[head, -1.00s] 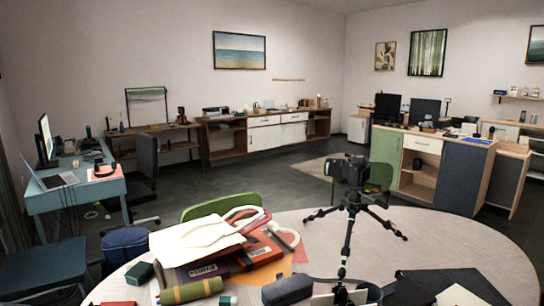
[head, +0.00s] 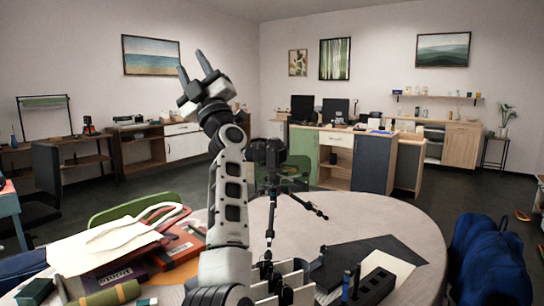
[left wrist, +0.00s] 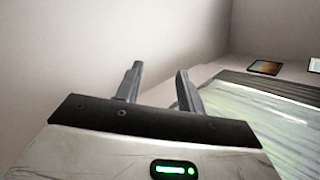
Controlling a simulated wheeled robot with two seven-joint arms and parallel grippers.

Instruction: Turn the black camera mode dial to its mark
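The black camera (head: 268,152) sits on top of a black tripod (head: 270,222) that stands on the round table (head: 420,222). The mode dial is too small to make out. My left arm rises in front of the table, and its gripper (head: 193,68) points up, above and to the left of the camera, with its fingers apart and empty. In the left wrist view the two fingers of my left gripper (left wrist: 158,85) stand apart with nothing between them. The camera is not in that view. My right gripper is not in view.
Books and papers (head: 110,240) and an olive roll (head: 105,296) lie at the table's left. A black folder (head: 360,255) and a dark pen holder (head: 373,285) lie at the right front. A blue bag (head: 490,260) is beyond the right edge.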

